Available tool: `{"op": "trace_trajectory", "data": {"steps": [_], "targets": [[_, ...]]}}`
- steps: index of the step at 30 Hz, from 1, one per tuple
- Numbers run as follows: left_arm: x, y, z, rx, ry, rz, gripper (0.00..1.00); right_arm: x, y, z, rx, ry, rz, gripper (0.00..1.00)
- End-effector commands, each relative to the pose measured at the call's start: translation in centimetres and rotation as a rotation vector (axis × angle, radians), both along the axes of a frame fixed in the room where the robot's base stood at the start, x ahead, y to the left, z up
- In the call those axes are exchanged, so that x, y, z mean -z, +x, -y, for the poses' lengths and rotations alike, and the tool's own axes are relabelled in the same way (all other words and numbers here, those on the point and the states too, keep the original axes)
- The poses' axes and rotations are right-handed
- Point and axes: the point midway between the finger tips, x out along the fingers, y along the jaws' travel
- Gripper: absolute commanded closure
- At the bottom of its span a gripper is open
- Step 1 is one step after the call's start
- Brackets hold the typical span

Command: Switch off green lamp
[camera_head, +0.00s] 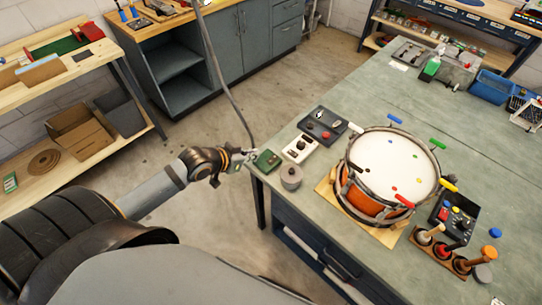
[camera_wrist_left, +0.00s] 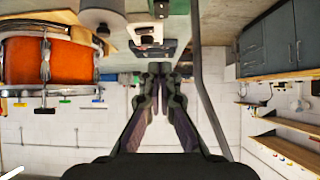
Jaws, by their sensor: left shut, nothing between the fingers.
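The green lamp base (camera_head: 266,161) is a small green box at the near left corner of the bench. A thin grey stem (camera_head: 232,95) rises beside it to the top edge of the head view; the lamp head is mostly cut off there. In the left wrist view the stem (camera_wrist_left: 205,90) passes right of the fingers. My left gripper (camera_head: 246,156) is shut and empty, just left of the base, at the bench edge. Its fingertips (camera_wrist_left: 160,72) point towards the base; I cannot tell whether they touch it. My right gripper is out of view.
A grey lidded pot (camera_head: 291,177), a white switch box (camera_head: 300,149) and a dark control box (camera_head: 322,125) stand close by. An orange drum (camera_head: 372,203) with coloured keys is to the right. The floor left of the bench is clear.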

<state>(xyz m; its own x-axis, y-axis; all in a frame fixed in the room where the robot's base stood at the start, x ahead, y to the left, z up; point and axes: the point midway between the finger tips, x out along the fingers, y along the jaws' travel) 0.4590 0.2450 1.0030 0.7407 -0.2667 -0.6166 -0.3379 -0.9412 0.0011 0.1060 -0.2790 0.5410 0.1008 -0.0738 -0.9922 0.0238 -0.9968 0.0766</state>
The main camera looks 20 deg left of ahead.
Motion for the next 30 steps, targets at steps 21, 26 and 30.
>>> {"op": "trace_trajectory", "data": {"steps": [21, 26, 30], "targets": [[4.6, 5.9, 2.2, -0.006, -0.008, 0.002, 1.0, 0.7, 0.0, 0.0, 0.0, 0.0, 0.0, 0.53], [7.0, 7.7, 2.7, -0.004, -0.004, -0.003, 1.0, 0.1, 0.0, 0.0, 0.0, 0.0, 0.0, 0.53], [8.9, 7.8, 2.7, -0.003, 0.0, 0.0, 1.0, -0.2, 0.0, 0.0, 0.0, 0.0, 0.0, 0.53]]}}
